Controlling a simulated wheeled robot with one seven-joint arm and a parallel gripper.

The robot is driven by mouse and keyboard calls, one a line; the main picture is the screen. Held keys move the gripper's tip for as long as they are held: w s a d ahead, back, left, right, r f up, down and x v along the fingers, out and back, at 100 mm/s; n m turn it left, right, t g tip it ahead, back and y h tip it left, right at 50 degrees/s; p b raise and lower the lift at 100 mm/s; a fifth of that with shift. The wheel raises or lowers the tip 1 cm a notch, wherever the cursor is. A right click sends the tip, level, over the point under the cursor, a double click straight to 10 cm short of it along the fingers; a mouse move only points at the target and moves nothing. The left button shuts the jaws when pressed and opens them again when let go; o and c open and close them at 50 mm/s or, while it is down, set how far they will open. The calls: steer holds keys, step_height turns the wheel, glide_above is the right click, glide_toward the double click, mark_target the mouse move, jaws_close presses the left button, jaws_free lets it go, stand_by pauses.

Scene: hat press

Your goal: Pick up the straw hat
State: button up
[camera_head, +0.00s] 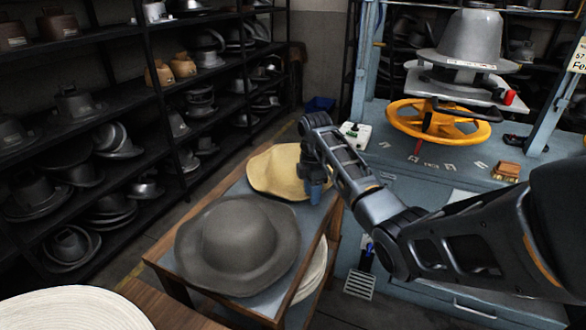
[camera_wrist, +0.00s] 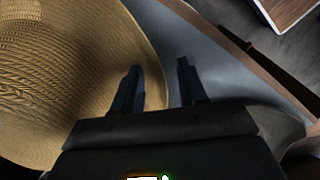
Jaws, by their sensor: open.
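The straw hat (camera_head: 272,172) is tan and woven and lies brim down at the far end of a small table, behind a grey felt hat. In the wrist view the straw hat (camera_wrist: 60,75) fills the left side, with its brim edge curving down near the fingers. My gripper (camera_head: 316,195) is over the right edge of the brim. In the wrist view my gripper (camera_wrist: 160,85) is open and empty, its left finger over the brim and its right finger over the grey tabletop beside it. Whether the fingertips touch the brim or table cannot be told.
The grey felt hat (camera_head: 238,245) sits at the front of the table (camera_head: 162,252). A pale round woven piece (camera_head: 70,310) is at the lower left. A blue press with a yellow handwheel (camera_head: 438,120) stands at the right. Shelves (camera_head: 150,90) of metal forms line the left.

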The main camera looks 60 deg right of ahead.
steer(key=shift+f, duration=0.1)
jaws_close()
stand_by(0.3)
